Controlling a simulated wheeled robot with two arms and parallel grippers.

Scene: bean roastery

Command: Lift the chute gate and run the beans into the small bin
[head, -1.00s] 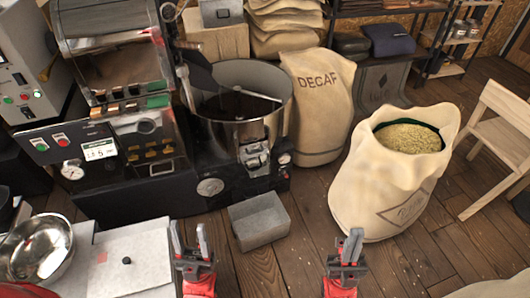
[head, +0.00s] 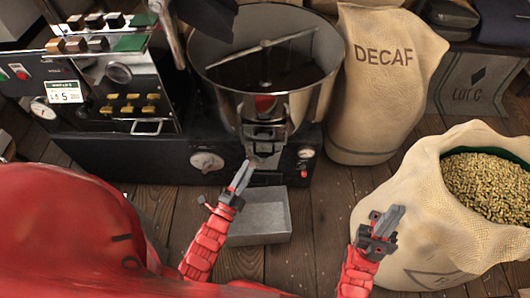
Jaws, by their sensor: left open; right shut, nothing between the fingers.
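The chute gate (head: 264,137) is a dark metal assembly on the front of the round steel cooling drum (head: 225,92). I cannot tell whether the gate is raised. The small bin (head: 278,222) is a grey metal box on the floor below it. The drum interior is dark, and I cannot make out separate beans. No beans show in the visible part of the bin. My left gripper (head: 240,181) is open just below and left of the gate, in front of the bin's back left corner. My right gripper (head: 388,219) is shut and empty, right of the bin.
An open sack of pale beans (head: 430,215) stands close behind and right of my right gripper. A DECAF sack (head: 375,100) stands right of the drum. The roaster's control panel (head: 135,90) is at left. Wooden floor shows between bin and open sack.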

